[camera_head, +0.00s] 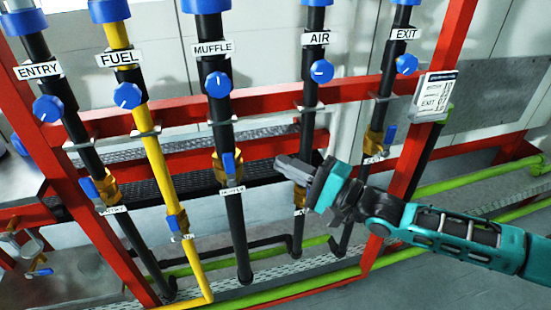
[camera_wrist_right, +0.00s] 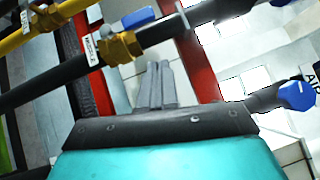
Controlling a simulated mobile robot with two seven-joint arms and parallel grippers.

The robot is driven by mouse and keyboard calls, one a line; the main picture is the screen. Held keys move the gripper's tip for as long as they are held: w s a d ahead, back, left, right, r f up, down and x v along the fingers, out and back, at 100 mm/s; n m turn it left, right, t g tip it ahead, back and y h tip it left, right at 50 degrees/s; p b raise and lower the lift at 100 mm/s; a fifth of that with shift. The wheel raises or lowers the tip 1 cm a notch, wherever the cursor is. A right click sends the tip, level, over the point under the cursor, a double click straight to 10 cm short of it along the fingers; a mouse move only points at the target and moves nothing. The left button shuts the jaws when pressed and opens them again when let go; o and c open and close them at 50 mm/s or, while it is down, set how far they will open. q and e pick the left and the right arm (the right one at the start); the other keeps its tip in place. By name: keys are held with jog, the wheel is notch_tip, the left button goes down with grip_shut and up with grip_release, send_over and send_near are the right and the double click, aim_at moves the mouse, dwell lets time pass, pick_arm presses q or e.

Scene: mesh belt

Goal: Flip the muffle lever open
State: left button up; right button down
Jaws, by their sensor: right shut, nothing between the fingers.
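The muffle pipe (camera_head: 237,225) is a dark pipe with a MUFFLE sign at its top. Low on it sits a brass valve (camera_head: 219,172) with a blue lever (camera_head: 229,163). The lever lies roughly along the pipe. In the wrist view the brass valve (camera_wrist_right: 120,47) and blue lever (camera_wrist_right: 138,17) are beyond my fingertips. My right gripper (camera_head: 279,163) is shut and empty, to the right of the muffle valve, with a visible gap between them. Its closed fingers also show in the wrist view (camera_wrist_right: 158,66). My left gripper is not in view.
The yellow fuel pipe (camera_head: 158,165) and entry pipe (camera_head: 88,158) stand left of it. The air pipe (camera_head: 308,110) stands right, its lower valve partly hidden by my gripper. A red frame bar (camera_head: 262,137) crosses the pipes. Blue round knobs (camera_head: 217,85) sit higher up.

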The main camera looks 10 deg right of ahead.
jog(key=r+v, duration=0.1)
jog(key=v, duration=0.5)
jog(key=shift+s, duration=0.3)
jog(key=shift+d, duration=0.15)
jog(key=s+a+f+n+h, duration=0.35)
jog(key=a+f+n, duration=0.35)
jog(key=f, duration=0.3)
jog(key=s+d+f+n+g+h, duration=0.1)
jog(key=s+d+f+n+h, duration=0.2)
jog(key=f, duration=0.4)
jog(key=s+d+f+n+g+h, duration=0.2)
jog(key=s+d+f+n+h, duration=0.1)
jog(key=s+f+h, duration=0.2)
notch_tip(320, 180, down, 3)
jog(key=shift+s+r+h, duration=0.15)
jog(key=shift+s+h, duration=0.2)
jog(key=shift+s, duration=0.5)
